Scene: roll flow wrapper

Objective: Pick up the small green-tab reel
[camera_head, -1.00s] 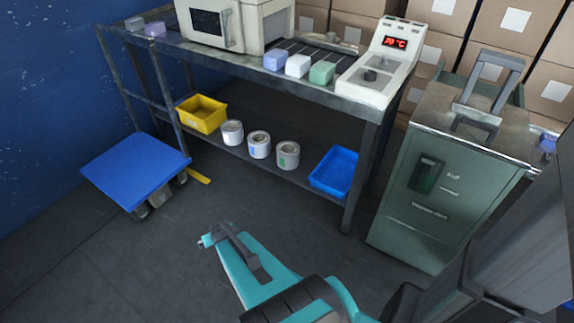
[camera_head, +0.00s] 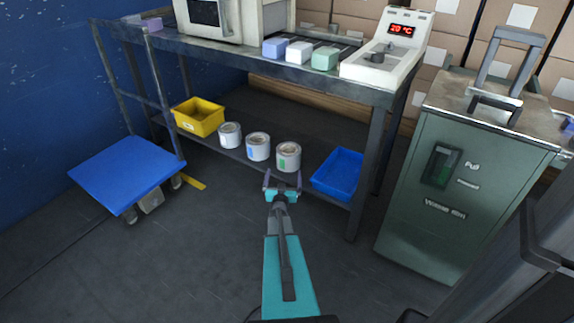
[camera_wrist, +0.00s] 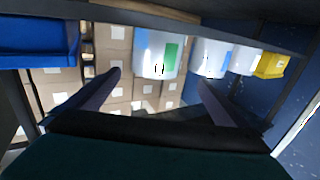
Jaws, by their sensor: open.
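The green-tab reel (camera_head: 289,151) is a grey-white cylinder with a green tab on its front. It stands upright at the right end of a row of three reels on the lower shelf. My gripper (camera_head: 283,177) is open and empty just in front of it, near the shelf's front edge. In the upside-down wrist view, the green-tab reel (camera_wrist: 150,62) shows beyond and between my open fingers (camera_wrist: 159,78), apart from them. Its far side is hidden.
A blue-tab reel (camera_head: 258,147) and another reel (camera_head: 230,136) stand to the left. A blue bin (camera_head: 337,173) is close on the right; a yellow bin (camera_head: 198,117) is farther left. The table top (camera_head: 225,53) overhangs the shelf. A green cabinet (camera_head: 415,222) stands right.

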